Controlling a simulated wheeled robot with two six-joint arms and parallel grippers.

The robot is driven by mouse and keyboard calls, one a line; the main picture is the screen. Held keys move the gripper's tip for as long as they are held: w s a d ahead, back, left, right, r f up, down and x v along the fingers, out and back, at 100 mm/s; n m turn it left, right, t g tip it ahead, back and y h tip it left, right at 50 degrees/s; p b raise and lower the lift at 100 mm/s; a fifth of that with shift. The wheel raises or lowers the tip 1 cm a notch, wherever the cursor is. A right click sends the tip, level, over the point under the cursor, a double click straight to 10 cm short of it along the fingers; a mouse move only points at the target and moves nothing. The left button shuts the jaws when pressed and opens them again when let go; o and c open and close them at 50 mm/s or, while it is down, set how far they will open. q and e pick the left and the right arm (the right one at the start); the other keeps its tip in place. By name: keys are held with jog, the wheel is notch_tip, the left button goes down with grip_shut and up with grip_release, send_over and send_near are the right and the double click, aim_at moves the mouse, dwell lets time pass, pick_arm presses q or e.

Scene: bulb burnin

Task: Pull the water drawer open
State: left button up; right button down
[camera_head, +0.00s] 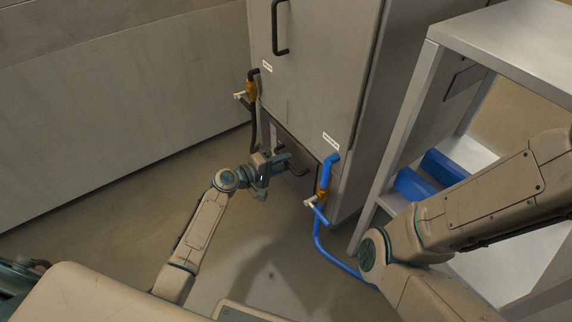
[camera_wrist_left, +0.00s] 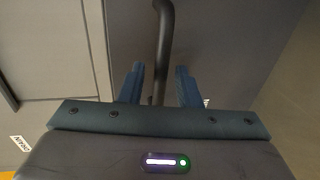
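The water drawer (camera_head: 305,157) is the dark low panel at the bottom of the grey cabinet, and it looks closed. Its black bar handle (camera_head: 298,172) is partly hidden by my left gripper (camera_head: 283,160). In the left wrist view the handle (camera_wrist_left: 164,40) runs down between the two blue fingers of my left gripper (camera_wrist_left: 160,88). The fingers are apart, with a gap showing on each side of the bar. My right arm crosses the right of the head view, but its gripper is not in view.
The cabinet's upper door has a black handle (camera_head: 280,28). A metal shelf (camera_head: 415,95) with blue items stands right.

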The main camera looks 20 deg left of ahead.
pick_arm(q)
jog(key=shift+w+d+f, duration=0.2)
jog(key=shift+w+d, duration=0.25)
jog(key=shift+w, duration=0.1)
grip_shut()
